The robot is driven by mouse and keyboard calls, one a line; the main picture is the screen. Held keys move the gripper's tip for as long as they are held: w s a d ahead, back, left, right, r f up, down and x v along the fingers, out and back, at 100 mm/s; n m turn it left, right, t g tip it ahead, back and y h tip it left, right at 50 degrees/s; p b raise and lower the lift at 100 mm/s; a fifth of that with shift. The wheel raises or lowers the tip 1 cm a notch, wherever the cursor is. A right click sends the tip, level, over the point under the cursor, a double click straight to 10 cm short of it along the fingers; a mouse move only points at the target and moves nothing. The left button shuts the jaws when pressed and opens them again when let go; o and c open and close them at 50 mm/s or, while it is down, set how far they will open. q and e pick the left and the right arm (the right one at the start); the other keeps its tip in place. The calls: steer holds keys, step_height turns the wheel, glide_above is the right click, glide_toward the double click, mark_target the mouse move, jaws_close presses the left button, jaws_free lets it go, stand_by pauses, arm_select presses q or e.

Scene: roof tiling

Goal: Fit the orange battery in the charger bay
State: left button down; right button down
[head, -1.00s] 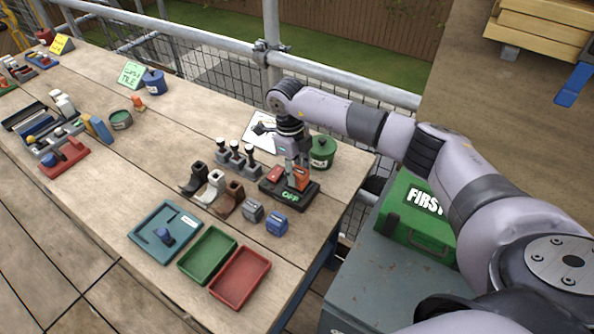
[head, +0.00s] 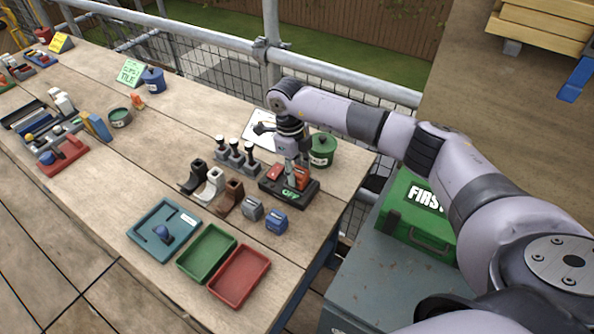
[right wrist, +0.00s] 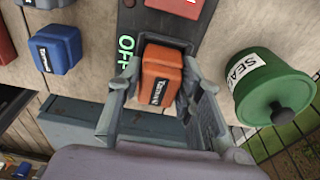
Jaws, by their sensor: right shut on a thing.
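The orange battery (right wrist: 160,76) is between the two fingers of my right gripper (right wrist: 166,88), which is shut on it. In the right wrist view, the battery stands over the dark charger (right wrist: 133,18), at the bay beside the green OFF letters. I cannot tell how deep it sits. In the head view, the charger (head: 272,190) is a black box near the right end of the bench. My right gripper (head: 297,178) points down at its right half and partly hides the battery. My left gripper is not in view.
A green sealant pot (head: 321,152) stands close behind the charger; it is right of the gripper in the wrist view. A blue battery (head: 277,222) and a grey one (head: 251,209) stand in front. Boot-shaped pieces (head: 232,194) and upright levers (head: 234,155) are to the left.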

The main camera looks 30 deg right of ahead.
stand_by(0.4)
steer(key=c, duration=1.1)
jaws_free()
steer(key=shift+f, duration=0.1)
steer(key=shift+o, duration=0.2)
steer(key=shift+r+p, duration=2.15)
steer(key=shift+r, duration=1.4)
steer(key=shift+f, duration=0.1)
